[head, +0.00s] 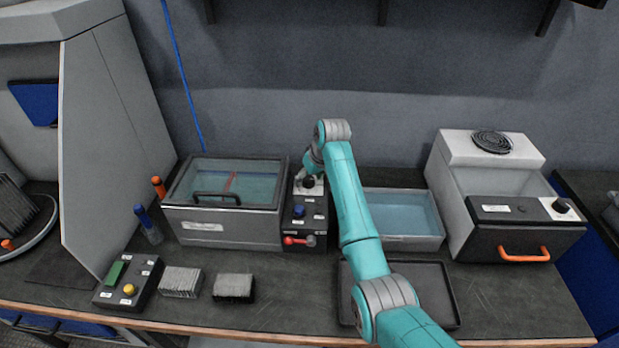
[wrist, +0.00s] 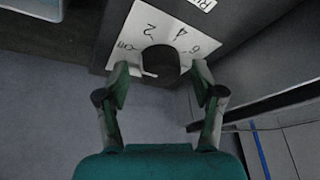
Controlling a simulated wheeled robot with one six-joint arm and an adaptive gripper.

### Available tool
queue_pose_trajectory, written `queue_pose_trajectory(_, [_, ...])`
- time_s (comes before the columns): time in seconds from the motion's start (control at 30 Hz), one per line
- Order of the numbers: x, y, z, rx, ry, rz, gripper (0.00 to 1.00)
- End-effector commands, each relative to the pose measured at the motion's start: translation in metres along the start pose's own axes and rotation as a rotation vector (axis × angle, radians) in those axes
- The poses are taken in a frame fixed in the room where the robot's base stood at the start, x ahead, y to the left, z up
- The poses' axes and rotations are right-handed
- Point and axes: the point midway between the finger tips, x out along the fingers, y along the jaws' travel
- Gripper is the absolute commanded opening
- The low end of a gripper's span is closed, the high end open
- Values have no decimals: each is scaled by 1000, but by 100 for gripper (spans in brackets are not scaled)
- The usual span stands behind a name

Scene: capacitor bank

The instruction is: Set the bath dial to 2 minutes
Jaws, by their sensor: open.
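The bath dial is a dark round knob (wrist: 161,62) on a white plate (wrist: 140,30) marked 2, 4 and 6, with another mark at the left that is hard to read. In the head view, its white plate (head: 299,189) sits at the top of the black control box beside the lidded bath (head: 222,237). My gripper (wrist: 160,82) is open, with one finger on each side of the knob. I cannot tell whether the fingers touch it. No pointer on the knob can be made out. In the head view, my gripper is small and partly hidden by my arm.
The control box also carries a blue button (head: 299,210) and a red lever (head: 300,240). A tray of blue liquid (head: 402,213) stands to the right. A grey unit with an orange handle (head: 524,254) and its own dial (head: 561,206) is farther right.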

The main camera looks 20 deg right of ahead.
Motion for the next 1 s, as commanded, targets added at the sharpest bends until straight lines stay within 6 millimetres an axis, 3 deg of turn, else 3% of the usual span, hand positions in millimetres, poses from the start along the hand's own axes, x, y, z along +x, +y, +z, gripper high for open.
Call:
queue_pose_trajectory(0.03, [0,0,0,0,0,0,65])
queue_pose_trajectory(0.27, [0,0,0,0,0,0,7])
queue_pose_trajectory(0.67, [0,0,1,62,3,26,7])
queue_pose_trajectory(1.0, [0,-2,1,293,18,122,7])
